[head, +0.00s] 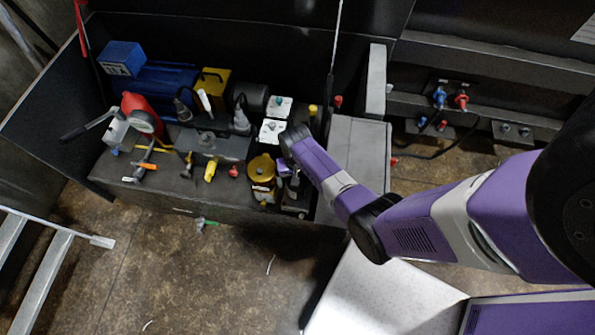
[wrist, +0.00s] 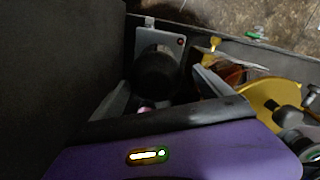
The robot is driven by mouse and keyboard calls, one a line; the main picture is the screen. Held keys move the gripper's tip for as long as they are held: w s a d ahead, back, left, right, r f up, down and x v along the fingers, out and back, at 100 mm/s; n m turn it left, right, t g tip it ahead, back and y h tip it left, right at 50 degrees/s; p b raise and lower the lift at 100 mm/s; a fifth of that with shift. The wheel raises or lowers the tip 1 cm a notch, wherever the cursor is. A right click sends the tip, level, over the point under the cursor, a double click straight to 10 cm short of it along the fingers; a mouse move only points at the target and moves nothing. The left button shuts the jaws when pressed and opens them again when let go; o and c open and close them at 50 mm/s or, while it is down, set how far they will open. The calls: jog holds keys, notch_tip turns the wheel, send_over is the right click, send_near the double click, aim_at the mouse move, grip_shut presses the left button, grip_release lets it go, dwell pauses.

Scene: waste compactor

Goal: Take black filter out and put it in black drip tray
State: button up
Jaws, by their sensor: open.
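My gripper (head: 290,182) is low at the right end of the dark open compartment in the head view. In the wrist view my gripper (wrist: 160,79) is open, with one finger on each side of a dark round part that looks like the black filter (wrist: 157,68). I cannot tell whether the fingers touch it. The filter is in front of a grey metal plate (wrist: 146,38); its lower part is hidden by my gripper. In the head view it is mostly hidden by my arm. I cannot make out the black drip tray for certain.
A gold-topped canister (head: 262,168) stands just left of my gripper and shows in the wrist view (wrist: 275,92). A grey block (head: 360,150) rises close on the right. Blue motor (head: 165,92), red gauge part (head: 138,108) and hoses crowd the left. Floor in front is mostly clear.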

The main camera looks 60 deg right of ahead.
jog(key=m, duration=0.3)
jog(key=m+p, duration=0.1)
jog(key=m, duration=0.1)
jog(key=shift+s+r, duration=0.1)
jog(key=shift+s, duration=0.2)
jog(key=m+p, duration=0.1)
jog(key=m, duration=0.4)
jog(key=shift+s+m, duration=0.1)
jog(key=shift+m, duration=0.2)
jog(key=shift+c, duration=0.2)
jog(key=c, duration=1.5)
jog(key=n, duration=0.5)
jog(key=shift+n, duration=0.3)
jog(key=n, duration=0.4)
jog(key=shift+s+n, duration=0.1)
jog(key=shift+n, duration=0.3)
